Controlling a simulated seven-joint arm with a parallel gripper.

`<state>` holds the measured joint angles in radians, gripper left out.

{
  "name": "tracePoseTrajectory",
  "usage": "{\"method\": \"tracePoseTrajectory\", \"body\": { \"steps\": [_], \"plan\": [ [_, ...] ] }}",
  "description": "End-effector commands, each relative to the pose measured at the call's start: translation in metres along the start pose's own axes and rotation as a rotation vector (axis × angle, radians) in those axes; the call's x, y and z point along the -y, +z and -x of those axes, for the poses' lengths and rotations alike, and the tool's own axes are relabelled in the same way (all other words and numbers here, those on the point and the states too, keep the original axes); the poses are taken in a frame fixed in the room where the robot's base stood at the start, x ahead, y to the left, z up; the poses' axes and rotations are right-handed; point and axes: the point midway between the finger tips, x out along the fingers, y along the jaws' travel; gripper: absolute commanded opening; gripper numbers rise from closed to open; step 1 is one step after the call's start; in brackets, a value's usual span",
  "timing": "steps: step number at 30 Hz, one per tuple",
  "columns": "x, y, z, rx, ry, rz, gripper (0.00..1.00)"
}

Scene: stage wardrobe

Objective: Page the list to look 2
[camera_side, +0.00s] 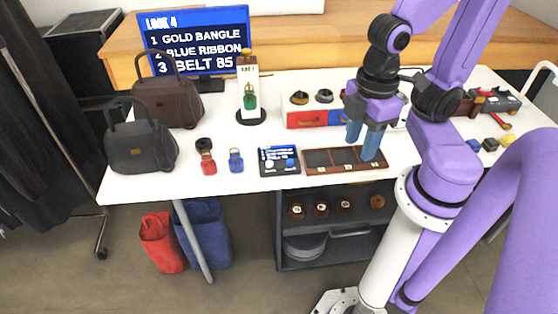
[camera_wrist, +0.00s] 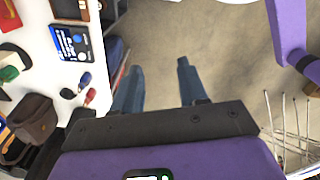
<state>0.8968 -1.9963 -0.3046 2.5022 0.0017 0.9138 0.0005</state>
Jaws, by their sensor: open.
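The screen (camera_side: 194,45) at the back left reads LOOK 4, with gold bangle, blue ribbon and belt 85 listed under it. A small black control pad (camera_side: 279,154) with a lit display and a white and a blue button lies near the table's front edge. The pad also shows at the upper left of the wrist view (camera_wrist: 85,42). My gripper (camera_side: 362,141) is open and empty, to the right of the pad and apart from it. In the wrist view its fingers (camera_wrist: 158,80) show against the floor, beyond the table edge.
A wooden compartment tray (camera_side: 331,160) lies right of the pad. Red and blue tagged items (camera_side: 236,160) lie left of it. Two handbags (camera_side: 140,147) stand at the left. A stand with a green item (camera_side: 249,97) and a drawer box (camera_side: 305,118) are behind.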

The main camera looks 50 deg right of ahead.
Motion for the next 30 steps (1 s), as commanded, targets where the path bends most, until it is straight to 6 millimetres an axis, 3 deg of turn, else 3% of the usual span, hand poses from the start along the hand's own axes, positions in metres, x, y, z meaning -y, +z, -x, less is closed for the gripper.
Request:
{"method": "tracePoseTrajectory", "body": {
  "steps": [25, 26, 27, 30],
  "plan": [
    [0.0000, 0.0000, 0.0000, 0.000, 0.000, 0.000, 0.43],
    [0.0000, 0.0000, 0.0000, 0.000, 0.000, 0.000, 0.39],
    [0.0000, 0.0000, 0.0000, 0.000, 0.000, 0.000, 0.26],
    [0.0000, 0.0000, 0.0000, 0.000, 0.000, 0.000, 0.00]
  ]
}}
